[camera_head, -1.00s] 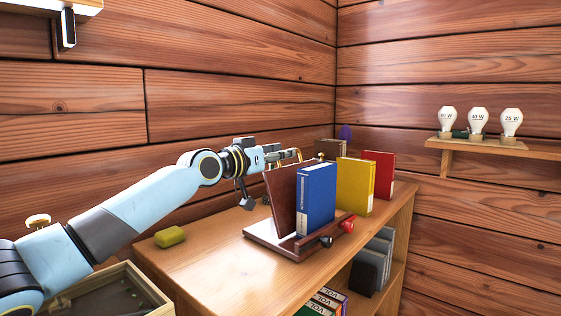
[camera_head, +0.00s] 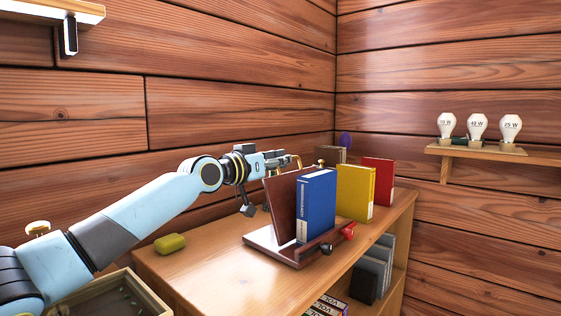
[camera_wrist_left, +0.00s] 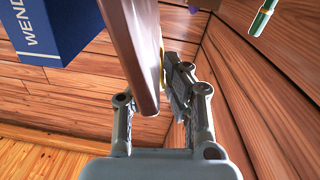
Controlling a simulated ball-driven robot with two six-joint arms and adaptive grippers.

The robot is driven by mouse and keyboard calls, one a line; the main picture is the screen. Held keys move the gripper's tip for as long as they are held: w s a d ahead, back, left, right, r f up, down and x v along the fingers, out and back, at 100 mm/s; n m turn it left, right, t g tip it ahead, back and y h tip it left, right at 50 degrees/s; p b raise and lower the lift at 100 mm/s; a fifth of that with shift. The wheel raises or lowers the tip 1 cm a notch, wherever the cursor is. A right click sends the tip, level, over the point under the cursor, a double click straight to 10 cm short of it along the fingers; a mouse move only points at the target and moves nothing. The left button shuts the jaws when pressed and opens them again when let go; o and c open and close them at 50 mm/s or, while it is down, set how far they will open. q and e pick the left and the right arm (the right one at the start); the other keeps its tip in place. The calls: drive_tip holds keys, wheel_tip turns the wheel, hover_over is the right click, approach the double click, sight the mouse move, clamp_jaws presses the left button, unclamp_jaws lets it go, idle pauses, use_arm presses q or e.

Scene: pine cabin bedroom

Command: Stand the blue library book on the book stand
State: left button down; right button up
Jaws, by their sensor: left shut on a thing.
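The blue library book (camera_head: 317,207) stands upright on the dark wooden book stand (camera_head: 281,187), against the front of its back panel. It also shows at the upper left of the left wrist view (camera_wrist_left: 62,30). My left gripper (camera_head: 289,161) is behind the stand's back panel, near its top, and is clear of the blue book. In the left wrist view the panel's brown edge (camera_wrist_left: 140,60) runs down between my left fingers (camera_wrist_left: 152,100), which look shut on it. The panel partly hides one fingertip. My right gripper is not in view.
A yellow book (camera_head: 355,190), a red book (camera_head: 378,180) and a brown object (camera_head: 331,154) stand behind the stand on the shelf top (camera_head: 215,270). A yellow-green block (camera_head: 170,243) lies at left. An open box (camera_head: 150,290) is in front. Bulbs (camera_head: 477,127) stand on a wall shelf.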

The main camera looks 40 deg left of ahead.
use_arm(q)
drive_tip(key=shift+f, duration=0.1)
drive_tip(key=d, duration=0.1)
drive_tip(key=d+p, duration=0.1)
drive_tip(key=d+r+m+p, duration=0.1)
drive_tip(key=shift+s, duration=0.25)
drive_tip(key=shift+d+f, duration=0.2)
drive_tip(key=c, duration=1.4)
unclamp_jaws()
drive_tip(key=shift+d, duration=0.1)
drive_tip(key=s, duration=0.4)
drive_tip(key=s+a, duration=0.1)
drive_tip(key=s, duration=0.1)
drive_tip(key=shift+f, duration=0.15)
drive_tip(key=shift+s+r, duration=0.2)
drive_tip(key=shift+s, duration=0.5)
